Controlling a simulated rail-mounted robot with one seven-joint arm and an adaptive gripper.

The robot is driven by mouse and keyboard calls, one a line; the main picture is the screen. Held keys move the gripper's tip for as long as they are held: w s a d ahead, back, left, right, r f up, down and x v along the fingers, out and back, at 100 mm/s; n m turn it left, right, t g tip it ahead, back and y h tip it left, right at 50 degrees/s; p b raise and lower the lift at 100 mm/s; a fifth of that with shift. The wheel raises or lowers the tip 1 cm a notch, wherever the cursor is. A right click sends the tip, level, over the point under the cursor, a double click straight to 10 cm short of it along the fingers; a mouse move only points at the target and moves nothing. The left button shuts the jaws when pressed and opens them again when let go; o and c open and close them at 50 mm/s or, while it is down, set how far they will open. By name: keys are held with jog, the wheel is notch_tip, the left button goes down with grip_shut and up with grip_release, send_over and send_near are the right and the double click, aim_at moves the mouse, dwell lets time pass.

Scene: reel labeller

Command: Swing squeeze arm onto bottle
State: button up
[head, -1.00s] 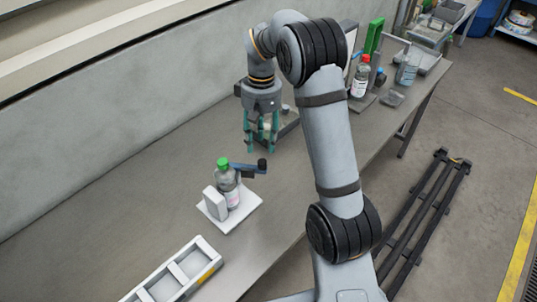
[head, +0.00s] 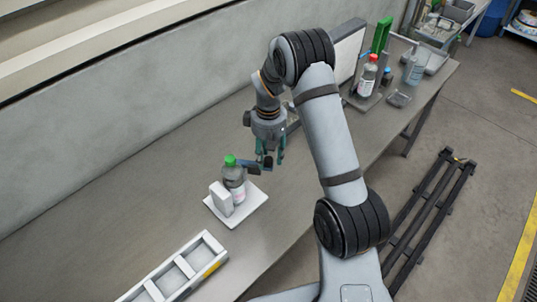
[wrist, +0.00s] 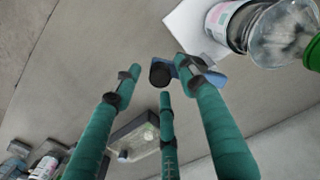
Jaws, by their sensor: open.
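The clear bottle (head: 234,180) with a green cap (head: 230,160) stands upright on a white base (head: 240,215), beside a white block (head: 220,199). The blue squeeze arm (head: 249,168) sticks out to the right of the bottle; its black knob is mostly hidden behind my gripper (head: 268,163). In the wrist view, the knob (wrist: 160,73) shows between the spread teal fingertips of my gripper (wrist: 158,80), with the blue arm (wrist: 214,76) passing by one fingertip. The fingers are open; I cannot tell whether they touch. The bottle lies at the upper right there (wrist: 228,20).
A white compartment tray (head: 212,243) lies at the front left of the grey bench (head: 120,215). A red-capped bottle (head: 367,80), a green post (head: 381,35) and a clear bottle (head: 414,70) stand at the back right. The wall runs behind; the bench left of the bottle is clear.

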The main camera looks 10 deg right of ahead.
jog(key=shift+c, duration=1.3)
jog(key=c, duration=0.7)
grip_shut()
